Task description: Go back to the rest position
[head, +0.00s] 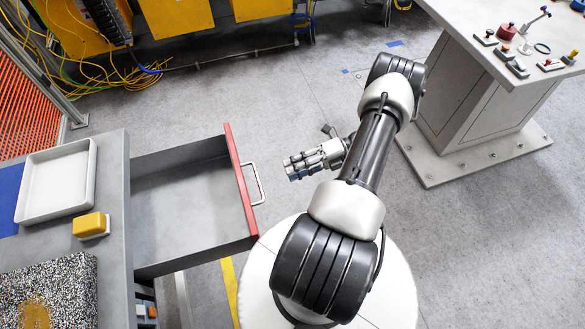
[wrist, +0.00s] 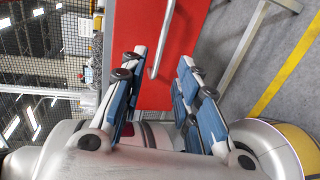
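My arm reaches up from my white base in the head view and bends back, with my gripper (head: 292,168) pointing left above the floor. In the wrist view my gripper (wrist: 163,60) has its two blue-padded fingers apart with nothing held between them. Beyond them is the red drawer front (wrist: 175,80) with its metal handle (wrist: 162,42). In the head view my gripper is to the right of this handle (head: 256,184) and looks apart from it. The drawer (head: 190,205) is pulled out and looks empty.
The grey workbench (head: 118,185) at left carries a white tray (head: 58,205), a yellow block (head: 88,224) and a speckled panel (head: 50,295). A pedestal table (head: 455,40) with small parts stands at upper right. Yellow cabinets and loose cables are at the back. The floor between is clear.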

